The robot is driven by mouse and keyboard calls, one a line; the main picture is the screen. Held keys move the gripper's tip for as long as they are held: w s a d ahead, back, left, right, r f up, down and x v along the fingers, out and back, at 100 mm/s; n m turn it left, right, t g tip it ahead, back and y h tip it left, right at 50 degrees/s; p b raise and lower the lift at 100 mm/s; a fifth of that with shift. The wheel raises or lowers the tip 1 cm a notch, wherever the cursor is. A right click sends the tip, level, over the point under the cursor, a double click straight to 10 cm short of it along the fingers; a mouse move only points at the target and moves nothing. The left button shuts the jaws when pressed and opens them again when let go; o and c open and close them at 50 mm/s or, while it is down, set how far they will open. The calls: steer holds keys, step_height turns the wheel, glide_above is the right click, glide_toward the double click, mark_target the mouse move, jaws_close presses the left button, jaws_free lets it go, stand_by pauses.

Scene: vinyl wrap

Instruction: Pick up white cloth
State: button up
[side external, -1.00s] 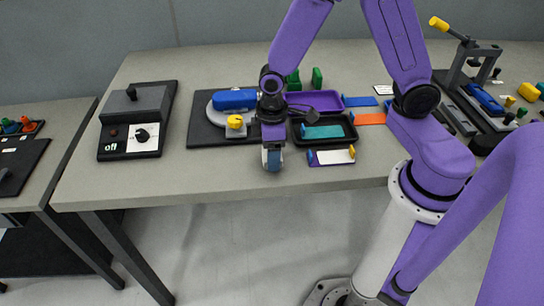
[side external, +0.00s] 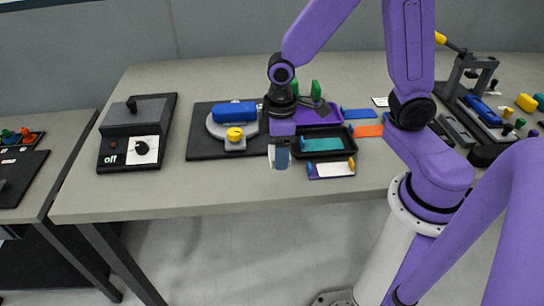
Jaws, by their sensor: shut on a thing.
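My gripper (side external: 279,157) points down above the front part of the table, left of the purple-edged white piece. It is shut on a small pale piece, white at its left edge, that looks like the white cloth (side external: 271,157). A blue-grey face shows beside the white. The fingers and the cloth overlap, so the exact grip and the cloth's full shape are hidden. I cannot tell how far the cloth is above the tabletop.
A black mat with a round grey stand, blue block (side external: 234,112) and yellow knob (side external: 235,134) lies left. A black tray with a teal piece (side external: 323,144) and the white piece (side external: 331,170) lie right. A control box (side external: 135,130) stands far left. The table's front edge is close.

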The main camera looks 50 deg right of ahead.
steer(key=s+d+r, duration=0.2)
steer(key=s+r, duration=0.5)
steer(key=s, duration=0.4)
steer(key=shift+s+d+r, duration=0.3)
steer(key=shift+d, duration=0.1)
